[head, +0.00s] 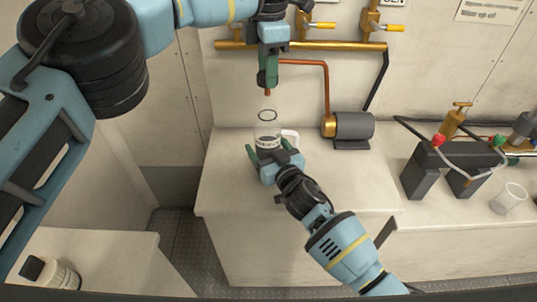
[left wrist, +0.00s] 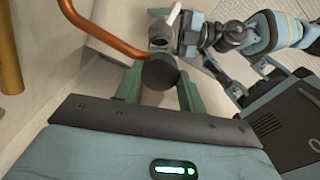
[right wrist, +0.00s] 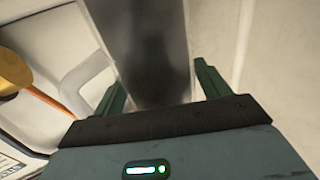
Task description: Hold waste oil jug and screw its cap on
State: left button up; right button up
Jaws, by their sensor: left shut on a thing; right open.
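The waste oil jug (head: 267,142) stands on the bench, with a white label, a pale handle and a dark ring above it. It also shows in the left wrist view (left wrist: 158,32). My left gripper (head: 268,84) points down above the jug; in the left wrist view its fingers are shut on a round black cap (left wrist: 160,72). The cap is apart from the jug; I cannot make it out in the head view. My right gripper (head: 268,153) is open, its fingers either side of the jug. In the right wrist view a dark, blurred body (right wrist: 148,50) fills the gap.
A copper pipe (head: 326,85) runs from a grey pump (head: 353,126) up behind my left gripper. Brass valves with yellow handles line the wall. A dark stand (head: 455,165) and a clear cup (head: 509,198) are on the right. A white bottle (head: 62,274) lies lower left.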

jog(key=shift+w+a, duration=0.25)
jog(key=shift+w, duration=0.25)
jog(key=c, duration=1.1)
pick_arm(q)
send_over(267, 108)
jog(key=shift+d+f, duration=0.1)
jog(key=shift+f, duration=2.35)
pick_arm(e)
jog(key=shift+c, duration=0.2)
